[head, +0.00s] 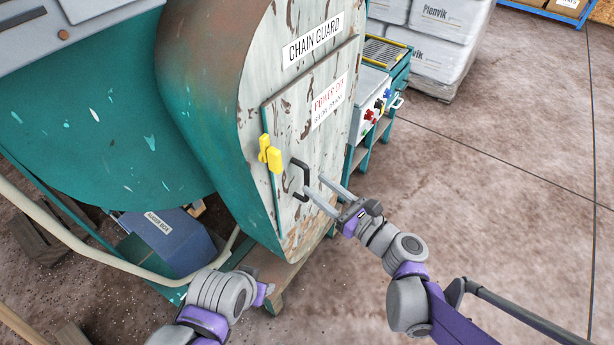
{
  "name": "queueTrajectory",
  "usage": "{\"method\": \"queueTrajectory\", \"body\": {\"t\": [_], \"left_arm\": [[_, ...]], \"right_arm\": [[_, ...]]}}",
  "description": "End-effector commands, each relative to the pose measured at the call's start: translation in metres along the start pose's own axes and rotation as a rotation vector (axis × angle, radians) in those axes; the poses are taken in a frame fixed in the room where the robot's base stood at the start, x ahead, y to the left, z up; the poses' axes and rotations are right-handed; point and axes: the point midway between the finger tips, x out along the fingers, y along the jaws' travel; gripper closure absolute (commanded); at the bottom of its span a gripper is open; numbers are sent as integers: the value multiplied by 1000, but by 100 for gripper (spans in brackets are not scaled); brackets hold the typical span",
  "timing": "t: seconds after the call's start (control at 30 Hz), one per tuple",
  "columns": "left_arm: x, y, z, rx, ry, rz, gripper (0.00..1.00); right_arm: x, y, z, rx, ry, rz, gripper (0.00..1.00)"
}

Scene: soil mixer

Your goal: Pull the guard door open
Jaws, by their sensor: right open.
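The guard door (290,110) is a worn, pale, paint-chipped panel on the front of the chain guard housing (205,100). It looks closed. A black bar handle (305,180) stands out from its lower left part. A yellow latch (270,154) sits at its left edge, above and left of the handle. My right gripper (315,186) is open, its two long fingers pointing at the door with their tips at the handle. I cannot tell whether they touch it. My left gripper (262,293) is low, below the housing, and its fingers are hidden.
A control box (370,105) with coloured knobs stands on a teal frame right of the housing. A pale curved pipe (90,255) and a blue box (170,240) lie at the lower left. Wrapped sacks (445,45) stand behind. The floor at right is clear.

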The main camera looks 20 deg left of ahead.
Motion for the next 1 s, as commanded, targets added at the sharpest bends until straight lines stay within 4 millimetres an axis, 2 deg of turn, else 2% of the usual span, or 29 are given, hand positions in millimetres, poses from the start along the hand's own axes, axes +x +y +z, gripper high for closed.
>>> {"method": "queueTrajectory", "body": {"t": [0.1,0.3,0.63,0.67,0.9,1.0], "left_arm": [[1,0,0,0,0,0,50],[2,0,1,0,-1,0,50],[2,0,1,0,-1,0,50],[2,0,1,0,-1,0,50],[2,0,1,0,-1,0,50],[2,0,1,0,-1,0,50]], "right_arm": [[22,1,0,-1,0,3,53],[42,0,0,-3,1,1,53],[46,0,0,-3,1,0,53],[46,0,0,-3,1,0,55],[46,0,0,-3,1,0,98],[46,0,0,-3,1,0,100]]}}
